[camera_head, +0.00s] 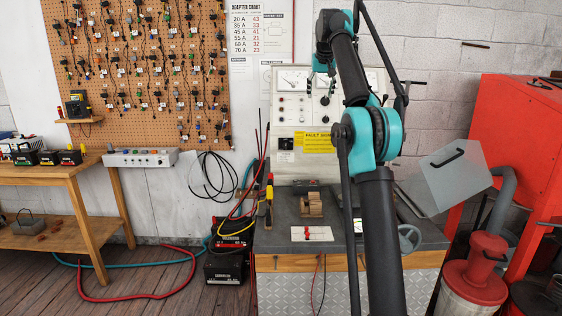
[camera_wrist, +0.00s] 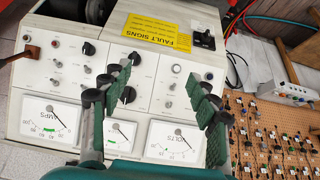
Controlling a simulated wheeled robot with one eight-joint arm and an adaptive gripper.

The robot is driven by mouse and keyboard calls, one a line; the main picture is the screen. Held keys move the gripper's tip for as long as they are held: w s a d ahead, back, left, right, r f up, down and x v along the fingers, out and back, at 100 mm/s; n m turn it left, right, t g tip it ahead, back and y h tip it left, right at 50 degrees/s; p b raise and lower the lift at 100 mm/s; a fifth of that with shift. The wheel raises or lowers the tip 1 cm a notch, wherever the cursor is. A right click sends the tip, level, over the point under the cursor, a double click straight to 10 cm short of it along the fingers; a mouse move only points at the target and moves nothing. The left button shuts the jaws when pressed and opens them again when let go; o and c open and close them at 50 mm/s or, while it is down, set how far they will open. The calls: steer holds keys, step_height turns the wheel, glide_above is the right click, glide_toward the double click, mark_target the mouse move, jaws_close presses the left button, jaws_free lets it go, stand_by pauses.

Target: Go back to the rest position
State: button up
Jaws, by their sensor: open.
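My gripper (camera_wrist: 168,75) is open and empty in the wrist view, its two dark-green padded fingers spread apart. Behind the fingers is the white test bench panel (camera_wrist: 150,55), which appears upside down, with knobs, AMPS and VOLTS gauges and a yellow FAULT SIGNS label (camera_wrist: 157,30). In the head view my arm rises in front of the bench and bends over at the top, with my gripper (camera_head: 322,88) hanging in front of the panel (camera_head: 285,135). The gripper is well above the bench top (camera_head: 275,237) and touches nothing that I can see. My arm hides part of the panel.
A wooden block (camera_head: 311,204) and a white card with a red item (camera_head: 312,233) are on the bench top. A tilted clear shield (camera_head: 455,177) and red cabinet (camera_head: 520,130) stand right. A wooden table (camera_head: 85,165) is left; hoses (camera_head: 130,298) cross the floor.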

steer(key=s+d+f+g, duration=0.1)
steer(key=s+f, duration=0.9)
steer(key=f, duration=0.2)
steer(key=s+d+f, duration=0.2)
steer(key=s+f, duration=0.7)
steer(key=f, duration=0.4)
steer(key=s+f, duration=1.2)
steer(key=s, duration=0.4)
steer(key=s+f+g, duration=0.1)
steer(key=s+f, duration=1.2)
steer(key=s, duration=0.3)
steer(key=shift+s+d+f, duration=0.25)
steer(key=shift+s+d, duration=0.1)
